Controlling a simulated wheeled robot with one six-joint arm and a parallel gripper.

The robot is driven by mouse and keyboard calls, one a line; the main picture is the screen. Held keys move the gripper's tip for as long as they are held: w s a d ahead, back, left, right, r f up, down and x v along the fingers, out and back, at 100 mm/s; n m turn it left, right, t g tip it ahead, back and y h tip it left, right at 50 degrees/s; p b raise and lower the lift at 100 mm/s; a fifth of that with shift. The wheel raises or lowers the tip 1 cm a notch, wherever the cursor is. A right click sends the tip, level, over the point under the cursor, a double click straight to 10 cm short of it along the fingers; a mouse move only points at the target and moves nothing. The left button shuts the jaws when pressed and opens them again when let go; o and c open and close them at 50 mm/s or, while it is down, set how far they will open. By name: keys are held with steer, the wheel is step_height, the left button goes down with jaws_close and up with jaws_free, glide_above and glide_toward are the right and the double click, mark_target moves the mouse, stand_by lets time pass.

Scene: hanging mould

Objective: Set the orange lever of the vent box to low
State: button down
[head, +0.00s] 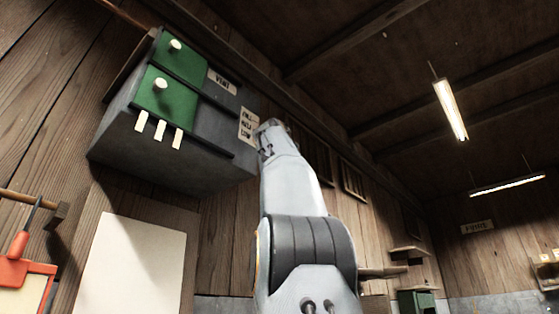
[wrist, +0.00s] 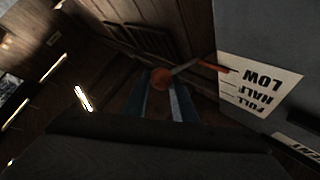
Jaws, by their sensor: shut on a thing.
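The grey vent box (head: 225,127) hangs high on the wooden wall, with a VENT sign (head: 222,81). Its FULL, HALF, LOW card (head: 247,127) is on the right; in the wrist view the card (wrist: 258,85) appears upside down. The orange lever shows in the wrist view as an orange knob (wrist: 160,79), a grey rod and an orange pointer (wrist: 213,67). The pointer's tip lies at the card's edge, beside LOW. My gripper (wrist: 162,88) is shut on the knob. In the head view my gripper (head: 268,125) is right of the card and hides the lever.
Green panels with pale knobs (head: 159,84) and several pale tabs (head: 160,130) are on the box's left part. A pale board (head: 135,265) is below. A red tool (head: 20,245) hangs at the left. Ceiling lamps (head: 451,109) hang at the right. Open air lies right of my arm.

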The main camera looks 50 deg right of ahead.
steer(key=shift+w+d+f+b, duration=0.2)
steer(key=shift+w+f+b, duration=0.3)
steer(key=shift+f, duration=0.25)
steer(key=shift+w+f, duration=0.15)
steer(key=c, duration=1.5)
jaws_free()
steer(key=shift+a, duration=0.1)
steer(key=shift+s+a+f+b, duration=0.2)
steer(key=shift+b, duration=0.2)
steer(key=b+v, duration=0.1)
steer(key=v, duration=0.1)
steer(key=b+v, duration=0.2)
steer(key=v, duration=0.1)
steer(key=r+b+v, duration=0.1)
steer(key=b+v, duration=0.1)
steer(key=shift+s+a, duration=0.3)
steer(key=shift+s, duration=0.2)
